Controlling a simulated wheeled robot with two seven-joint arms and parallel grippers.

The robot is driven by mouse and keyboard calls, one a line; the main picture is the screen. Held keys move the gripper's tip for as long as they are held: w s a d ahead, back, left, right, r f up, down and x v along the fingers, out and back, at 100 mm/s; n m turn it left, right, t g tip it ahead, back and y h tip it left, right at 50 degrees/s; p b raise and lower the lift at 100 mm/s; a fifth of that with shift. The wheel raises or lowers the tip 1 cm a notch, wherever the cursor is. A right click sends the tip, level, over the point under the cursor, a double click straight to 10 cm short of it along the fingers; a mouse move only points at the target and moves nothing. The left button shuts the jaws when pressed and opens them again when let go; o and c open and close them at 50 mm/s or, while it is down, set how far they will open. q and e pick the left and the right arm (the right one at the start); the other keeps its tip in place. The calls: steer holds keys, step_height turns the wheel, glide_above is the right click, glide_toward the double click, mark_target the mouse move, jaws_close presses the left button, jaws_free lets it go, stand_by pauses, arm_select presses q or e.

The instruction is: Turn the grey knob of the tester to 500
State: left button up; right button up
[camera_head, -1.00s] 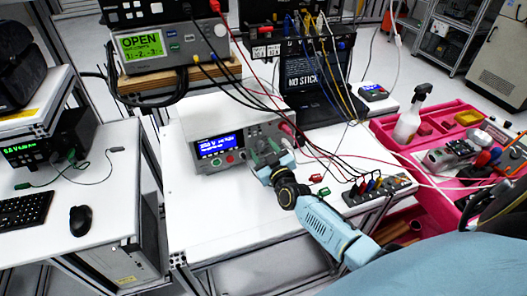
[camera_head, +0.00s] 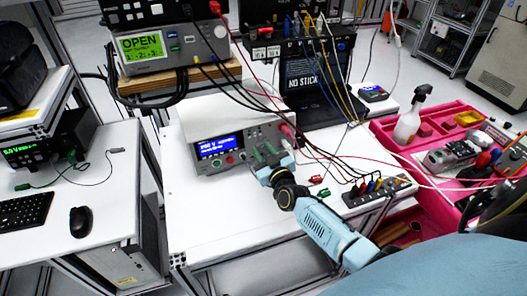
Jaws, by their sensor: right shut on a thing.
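The tester (camera_head: 233,162) is a grey box with a lit blue display (camera_head: 217,146), standing on the white table. My right gripper (camera_head: 264,153) is at the right part of the tester's front and is shut on the grey knob. The knob itself is hidden by the fingers. The display shows a voltage value, but its digits are too small to read surely. My left gripper is not in view.
A laptop (camera_head: 309,80) stands behind. A pink tray (camera_head: 440,195) is at the right. The white table's front left (camera_head: 205,215) is clear.

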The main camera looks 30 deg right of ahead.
steer(key=m+h, duration=0.1)
steer(key=m, duration=0.6)
steer(key=shift+a+m, duration=0.1)
steer(key=shift+m, duration=0.3)
stand_by(0.3)
steer(key=o, duration=1)
steer(key=shift+c, duration=0.2)
steer(key=s+a+p, duration=0.1)
steer(key=s+a, duration=0.1)
steer(key=s, duration=1.1)
steer(key=shift+a, duration=0.4)
